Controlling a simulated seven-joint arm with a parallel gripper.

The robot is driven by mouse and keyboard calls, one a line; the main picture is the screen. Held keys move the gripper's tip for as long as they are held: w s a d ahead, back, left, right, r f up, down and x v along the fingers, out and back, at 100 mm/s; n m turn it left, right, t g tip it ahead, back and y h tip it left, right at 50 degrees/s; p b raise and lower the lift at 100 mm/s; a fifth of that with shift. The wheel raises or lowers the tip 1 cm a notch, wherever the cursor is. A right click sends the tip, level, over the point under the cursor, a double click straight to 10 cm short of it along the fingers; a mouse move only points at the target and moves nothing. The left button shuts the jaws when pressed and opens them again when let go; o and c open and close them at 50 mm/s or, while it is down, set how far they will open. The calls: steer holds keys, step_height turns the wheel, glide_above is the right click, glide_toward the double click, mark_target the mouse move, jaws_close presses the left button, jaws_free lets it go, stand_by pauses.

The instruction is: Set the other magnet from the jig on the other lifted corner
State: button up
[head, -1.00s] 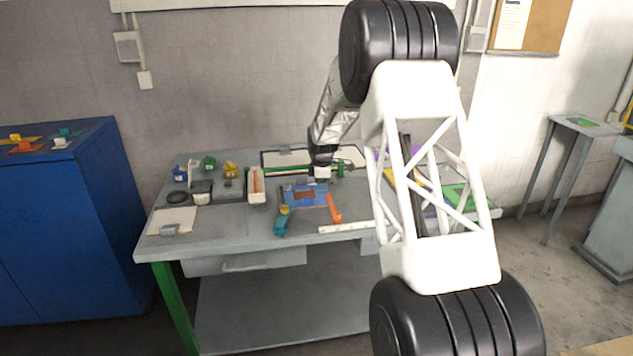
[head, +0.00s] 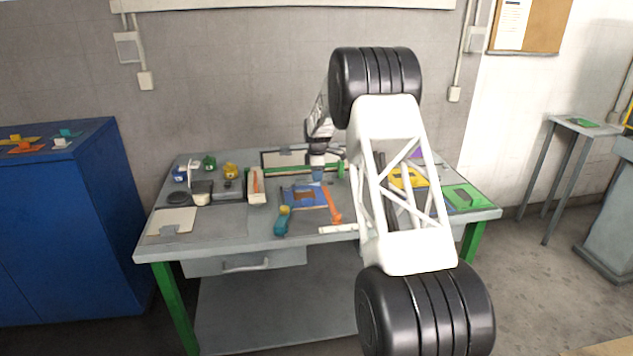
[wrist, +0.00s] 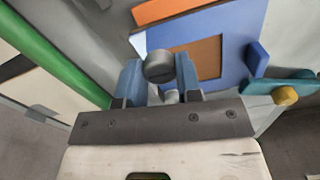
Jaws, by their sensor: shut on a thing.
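My gripper (wrist: 160,82) has blue fingers, shut on a dark grey round magnet (wrist: 160,66) in the wrist view. In the head view my gripper (head: 318,175) is above the back edge of a blue sheet (head: 296,191), which lies on the bench. In the wrist view the blue sheet (wrist: 232,35) has a brown rectangle and lies beyond the fingers. A pale triangular corner (wrist: 140,42) shows beside the magnet; I cannot tell how far it is lifted. The magnet appears apart from the sheet. I cannot pick out the jig with certainty.
A teal tool with a yellow knob (head: 281,222) lies at the sheet's left, and an orange tool (head: 333,205) at its right. A green bar (head: 285,169) runs behind. Small coloured items (head: 230,170) stand at the back left.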

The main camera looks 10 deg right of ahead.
mark_target(316, 186)
steer(key=shift+w, duration=0.8)
steer(key=shift+f, duration=0.15)
steer(key=shift+f, duration=1.65)
steer(key=shift+f, duration=0.15)
steer(key=o, duration=0.9)
steer(key=shift+o, duration=0.2)
step_height(316, 186, up, 12)
steer(key=shift+r, duration=0.15)
